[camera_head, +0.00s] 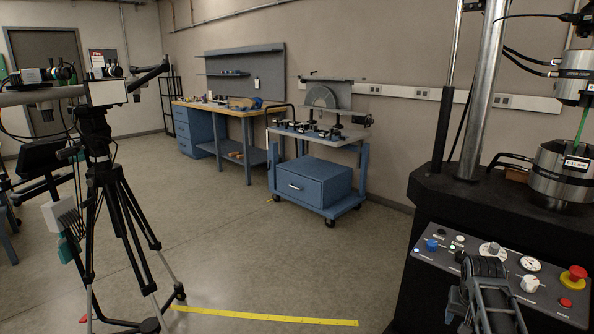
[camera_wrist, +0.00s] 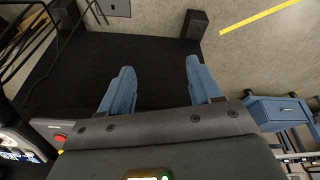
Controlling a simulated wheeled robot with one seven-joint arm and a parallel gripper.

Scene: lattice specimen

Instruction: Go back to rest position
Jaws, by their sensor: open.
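My gripper (camera_wrist: 160,78) shows in the wrist view with its two blue fingers spread wide apart and nothing between them. Behind the fingers is the dark base of the testing machine and the grey floor. In the camera_head view, part of my arm rises at the bottom right, in front of the control panel (camera_head: 460,248). It hides part of that panel. A thin green specimen (camera_head: 581,124) stands between the upper grip (camera_head: 574,88) and the lower grip (camera_head: 563,172) of the testing machine, away from my gripper.
The black machine base (camera_head: 433,190) fills the right side. A camera tripod (camera_head: 105,170) stands at the left. A blue cart (camera_head: 318,183) and a workbench (camera_head: 245,112) stand at the back. The floor between is clear, with a yellow tape strip (camera_head: 265,318).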

